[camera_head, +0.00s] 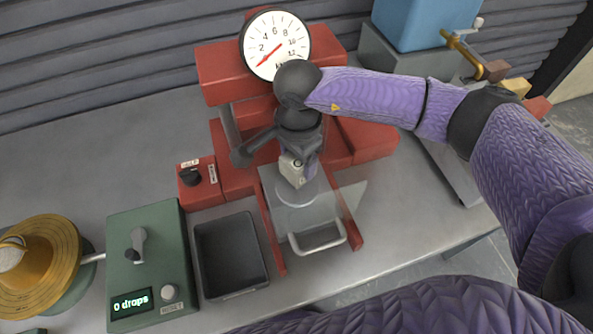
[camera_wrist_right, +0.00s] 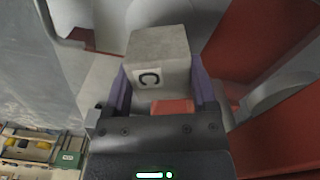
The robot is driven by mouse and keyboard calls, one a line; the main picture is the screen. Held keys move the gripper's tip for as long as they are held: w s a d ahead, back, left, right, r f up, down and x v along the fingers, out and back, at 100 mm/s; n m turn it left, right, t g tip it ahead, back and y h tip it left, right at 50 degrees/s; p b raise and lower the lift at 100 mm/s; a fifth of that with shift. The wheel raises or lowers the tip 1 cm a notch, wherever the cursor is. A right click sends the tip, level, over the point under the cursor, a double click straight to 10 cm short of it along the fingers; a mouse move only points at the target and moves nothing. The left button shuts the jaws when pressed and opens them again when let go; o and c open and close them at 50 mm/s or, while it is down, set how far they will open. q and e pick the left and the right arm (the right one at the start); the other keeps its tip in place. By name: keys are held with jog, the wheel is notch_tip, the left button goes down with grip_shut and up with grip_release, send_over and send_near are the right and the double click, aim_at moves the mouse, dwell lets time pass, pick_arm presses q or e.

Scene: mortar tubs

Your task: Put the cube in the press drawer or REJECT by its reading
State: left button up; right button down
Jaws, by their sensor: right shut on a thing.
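My right gripper (camera_head: 297,168) is shut on a grey cube (camera_head: 291,175) in front of the red press (camera_head: 222,78). In the right wrist view the cube (camera_wrist_right: 158,50) sits between the two purple fingers and bears a white label with a black "C". The press drawer (camera_head: 318,238) shows its pale handle and stands out toward me, between red rails. A round pale plate (camera_head: 297,192) lies below the cube; I cannot tell whether they touch. The press dial (camera_head: 276,44) has a red needle pointing lower left, near the low end. No REJECT lettering is readable.
A dark grey open tray (camera_head: 230,255), apparently empty, stands left of the drawer. Left of it are a green box (camera_head: 148,265) reading "0 drops" and a brass round table (camera_head: 38,262). A small red knob box (camera_head: 200,183) adjoins the press. A blue tank (camera_head: 423,22) stands behind right.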

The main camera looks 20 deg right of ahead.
aim_at(298, 172)
jog(key=shift+f+b, duration=0.35)
jog(key=shift+f, duration=1.8)
grip_release()
jog(key=shift+r, duration=0.1)
notch_tip(298, 172, up, 12)
jog(key=shift+r+p, duration=0.1)
jog(key=shift+p, duration=0.6)
